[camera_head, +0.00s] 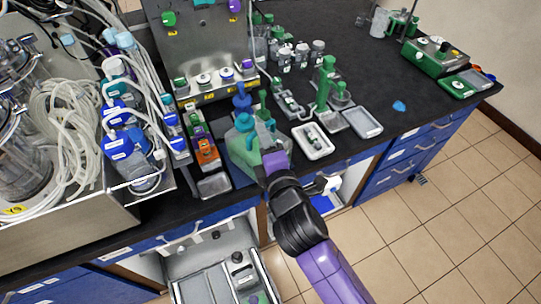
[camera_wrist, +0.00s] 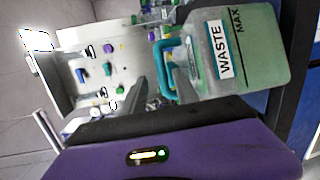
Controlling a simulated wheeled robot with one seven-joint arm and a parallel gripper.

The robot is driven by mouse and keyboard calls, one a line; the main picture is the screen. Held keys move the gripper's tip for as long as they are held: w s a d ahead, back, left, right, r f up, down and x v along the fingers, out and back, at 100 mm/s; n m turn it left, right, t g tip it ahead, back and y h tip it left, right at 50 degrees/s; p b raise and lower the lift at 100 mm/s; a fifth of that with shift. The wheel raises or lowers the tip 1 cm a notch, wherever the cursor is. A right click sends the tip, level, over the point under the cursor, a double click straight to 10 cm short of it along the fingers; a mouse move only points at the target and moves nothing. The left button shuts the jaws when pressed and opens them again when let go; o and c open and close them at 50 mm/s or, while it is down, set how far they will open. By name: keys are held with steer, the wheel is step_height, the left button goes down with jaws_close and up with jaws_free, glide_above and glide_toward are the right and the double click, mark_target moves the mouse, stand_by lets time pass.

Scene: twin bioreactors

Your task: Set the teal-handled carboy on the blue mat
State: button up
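My gripper (camera_head: 271,157) is at the carboy's right side in the head view. In the wrist view its two grey fingers stand apart on either side of the handle bar. Contact with the handle cannot be told. A blue mat (camera_head: 238,179) shows partly below the carboy, which hides most of it.
White trays (camera_head: 314,141) and a green stand (camera_head: 325,85) are to the right. An orange-fronted rack (camera_head: 206,149) and a small grey tray (camera_head: 214,186) are close on the left. Tubing and blue-capped bottles crowd the far left. An open drawer (camera_head: 225,278) is below.

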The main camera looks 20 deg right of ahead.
steer(key=b+v, duration=0.1)
steer(key=v, duration=0.6)
steer(key=shift+s, duration=0.15)
steer(key=s+f+m+g+y, duration=0.1)
steer(key=s+f+m+y, duration=0.4)
steer(key=s, duration=1)
steer(key=s+d+r+m+h, duration=0.1)
steer(key=s+m, duration=0.5)
steer(key=s, duration=0.1)
steer(key=s+d+r+m+h, duration=0.1)
steer(key=s+d+r+m, duration=0.1)
steer(key=s+m, duration=0.4)
steer(key=shift+s+d+h, duration=0.2)
steer(key=shift+s+h, duration=0.2)
steer(key=shift+s, duration=0.9)
